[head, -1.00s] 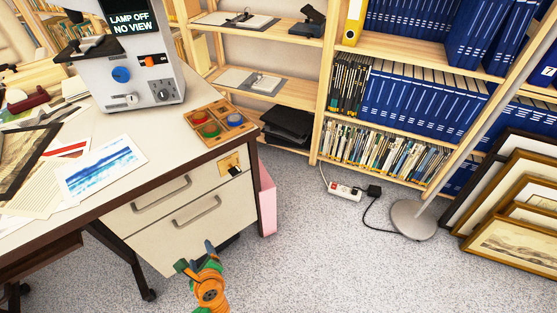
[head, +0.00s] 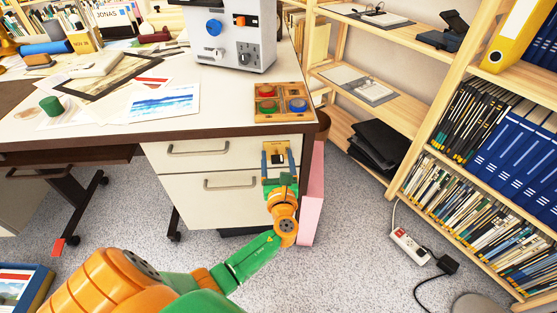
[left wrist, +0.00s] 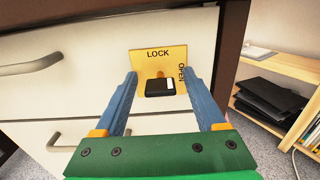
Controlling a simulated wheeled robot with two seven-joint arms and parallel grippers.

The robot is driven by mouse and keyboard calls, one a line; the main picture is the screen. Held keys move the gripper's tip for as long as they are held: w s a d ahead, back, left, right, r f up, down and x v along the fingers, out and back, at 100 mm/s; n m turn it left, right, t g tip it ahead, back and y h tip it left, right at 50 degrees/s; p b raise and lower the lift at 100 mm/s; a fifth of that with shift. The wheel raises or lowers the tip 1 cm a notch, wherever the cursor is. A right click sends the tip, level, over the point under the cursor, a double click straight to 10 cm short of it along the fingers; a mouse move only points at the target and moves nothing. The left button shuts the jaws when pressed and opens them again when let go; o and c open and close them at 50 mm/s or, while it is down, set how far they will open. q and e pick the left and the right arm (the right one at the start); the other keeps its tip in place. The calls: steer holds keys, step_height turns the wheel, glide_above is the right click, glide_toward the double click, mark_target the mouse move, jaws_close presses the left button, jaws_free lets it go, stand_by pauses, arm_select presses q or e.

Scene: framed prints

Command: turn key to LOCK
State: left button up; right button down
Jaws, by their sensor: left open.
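The key (left wrist: 160,88) has a black head and sits in a brass lock plate (left wrist: 176,57) on the desk's drawer front. The plate reads LOCK at its top and OPEN, turned sideways, at its right. The key's head lies level, its length across the plate. My left gripper (left wrist: 166,82) is open, with one blue finger on each side of the key, apart from it. In the head view the left gripper (head: 277,155) is in front of the plate and partly hides it. My right gripper is not in view.
The desk drawers have bar handles (head: 232,184). A wooden tray (head: 280,87) with coloured discs and a grey machine (head: 232,45) stand on the desk top. A pink panel (head: 313,195) stands beside the desk. A wooden shelf (head: 385,85) is at the right.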

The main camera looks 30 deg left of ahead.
arm_select(q)
steer(key=shift+c, duration=0.7)
jaws_close()
